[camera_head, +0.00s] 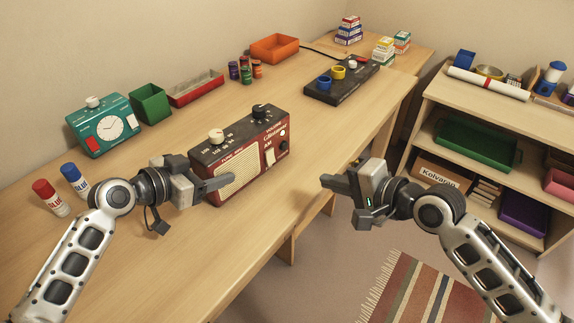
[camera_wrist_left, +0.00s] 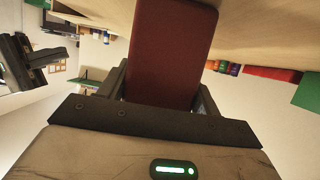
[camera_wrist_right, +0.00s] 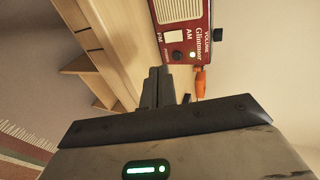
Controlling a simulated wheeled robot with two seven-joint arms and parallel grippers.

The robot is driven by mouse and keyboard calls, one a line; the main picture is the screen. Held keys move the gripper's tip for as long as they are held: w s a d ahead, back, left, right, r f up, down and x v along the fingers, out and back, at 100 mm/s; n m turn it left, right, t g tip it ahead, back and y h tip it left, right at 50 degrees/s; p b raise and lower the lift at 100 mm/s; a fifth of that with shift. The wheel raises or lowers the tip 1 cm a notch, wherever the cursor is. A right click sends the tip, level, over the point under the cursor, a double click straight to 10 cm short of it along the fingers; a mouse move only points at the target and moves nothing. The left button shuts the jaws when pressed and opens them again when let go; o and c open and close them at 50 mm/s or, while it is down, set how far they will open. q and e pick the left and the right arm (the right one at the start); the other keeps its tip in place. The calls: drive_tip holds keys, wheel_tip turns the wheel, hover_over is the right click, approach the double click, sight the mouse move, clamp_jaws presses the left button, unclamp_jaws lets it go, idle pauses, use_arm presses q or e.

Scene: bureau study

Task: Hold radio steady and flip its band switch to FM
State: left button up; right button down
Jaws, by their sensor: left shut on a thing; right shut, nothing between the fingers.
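The dark red radio (camera_head: 238,159) stands upright on the desk, with a cream speaker grille and knobs on top. My left gripper (camera_head: 212,172) is shut across its left end, one finger on the front face; the left wrist view shows the plain red end (camera_wrist_left: 170,50) between the fingers. The white band switch (camera_head: 270,157) is on the front at the right. In the right wrist view the switch (camera_wrist_right: 174,36) lies between the AM and FM labels; its setting is unclear. My right gripper (camera_head: 326,184) is shut and empty, in front of the radio and apart from it.
A teal clock (camera_head: 104,125), green box (camera_head: 150,103) and red tray (camera_head: 196,88) stand behind the radio. Glue bottles (camera_head: 50,197) stand at the left. A dark panel (camera_head: 340,86) lies further right. The desk in front of the radio is clear.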

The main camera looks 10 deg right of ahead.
sight(272, 163)
drive_tip(key=x, duration=0.9)
drive_tip(key=r+x, duration=0.1)
drive_tip(key=x, duration=0.4)
drive_tip(key=shift+w+a, duration=0.1)
drive_tip(key=shift+a, duration=0.05)
drive_tip(key=shift+w, duration=0.1)
drive_tip(key=shift+w+a, duration=0.1)
drive_tip(key=shift+a, duration=0.05)
drive_tip(key=shift+r, duration=0.1)
drive_tip(key=shift+r, duration=0.7)
